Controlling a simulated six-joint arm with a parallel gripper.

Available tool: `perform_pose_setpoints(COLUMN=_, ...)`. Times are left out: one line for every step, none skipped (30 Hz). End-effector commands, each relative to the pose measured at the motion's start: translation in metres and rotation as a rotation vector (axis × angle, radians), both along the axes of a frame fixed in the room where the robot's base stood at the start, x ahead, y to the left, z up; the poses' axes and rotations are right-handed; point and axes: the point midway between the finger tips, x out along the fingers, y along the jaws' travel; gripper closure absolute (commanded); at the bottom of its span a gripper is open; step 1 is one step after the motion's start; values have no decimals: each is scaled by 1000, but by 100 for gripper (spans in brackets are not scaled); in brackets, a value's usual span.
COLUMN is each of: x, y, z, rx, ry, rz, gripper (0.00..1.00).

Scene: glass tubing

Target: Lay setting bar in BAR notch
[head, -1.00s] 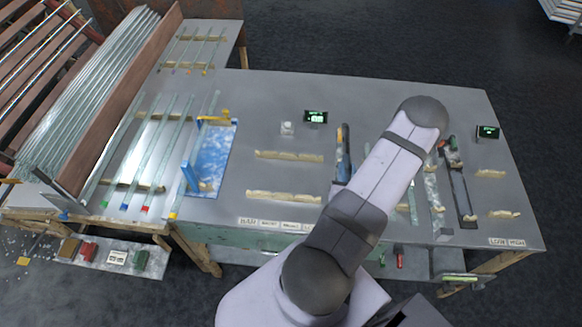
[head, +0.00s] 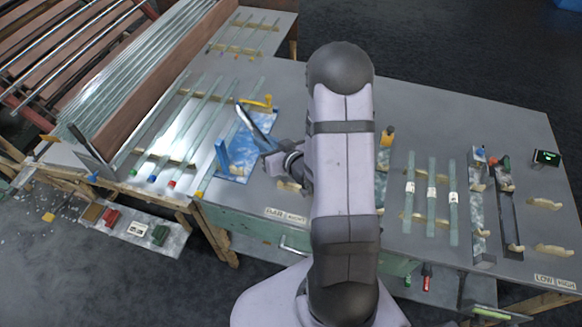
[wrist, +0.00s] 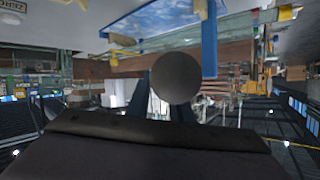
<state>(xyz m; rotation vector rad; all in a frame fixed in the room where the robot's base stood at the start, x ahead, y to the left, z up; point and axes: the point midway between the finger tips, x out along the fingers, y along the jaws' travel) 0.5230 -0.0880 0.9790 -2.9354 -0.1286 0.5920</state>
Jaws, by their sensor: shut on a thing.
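My gripper (head: 277,156) is left of my arm, above the table near the blue-topped board. It is shut on a dark, slim bar, the setting bar (head: 254,126), which slants up and left in the head view. In the wrist view the setting bar shows as a dark round end (wrist: 175,78) in front of my gripper (wrist: 172,100). The BAR label (head: 273,211) is at the table's front edge. A pale notched strip (head: 288,186) lies behind it, partly hidden by my arm. Which notch is the BAR notch cannot be told.
The post also shows in the wrist view (wrist: 208,40). Glass tubes (head: 182,130) lie left. Labelled tubes (head: 431,190) lie on strips right of my arm.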

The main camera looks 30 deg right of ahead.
Motion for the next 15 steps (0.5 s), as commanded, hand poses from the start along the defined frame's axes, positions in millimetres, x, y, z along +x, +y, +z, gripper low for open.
perform_pose_setpoints(x=11, y=21, z=4, rx=-5, ry=-12, rz=38, gripper=100)
perform_pose_setpoints(x=15, y=31, z=6, rx=-4, ry=-10, rz=51, gripper=100)
perform_pose_setpoints(x=21, y=43, z=10, rx=-4, ry=-12, rz=65, gripper=100)
perform_pose_setpoints(x=25, y=52, z=13, rx=-3, ry=-12, rz=73, gripper=100)
perform_pose_setpoints(x=29, y=61, z=15, rx=-2, ry=-11, rz=79, gripper=100)
perform_pose_setpoints(x=33, y=71, z=19, rx=-2, ry=-12, rz=81, gripper=100)
perform_pose_setpoints(x=36, y=78, z=21, rx=-2, ry=-12, rz=81, gripper=100)
perform_pose_setpoints(x=39, y=84, z=24, rx=-2, ry=-11, rz=77, gripper=100)
perform_pose_setpoints(x=43, y=91, z=27, rx=0, ry=-13, rz=66, gripper=100)
perform_pose_setpoints(x=45, y=95, z=30, rx=0, ry=-12, rz=53, gripper=100)
perform_pose_setpoints(x=47, y=97, z=32, rx=1, ry=-11, rz=38, gripper=100)
perform_pose_setpoints(x=49, y=97, z=35, rx=1, ry=-10, rz=10, gripper=100)
perform_pose_setpoints(x=50, y=96, z=36, rx=2, ry=-9, rz=-11, gripper=100)
perform_pose_setpoints(x=51, y=94, z=38, rx=2, ry=-9, rz=-35, gripper=100)
perform_pose_setpoints(x=52, y=89, z=39, rx=2, ry=-7, rz=-70, gripper=100)
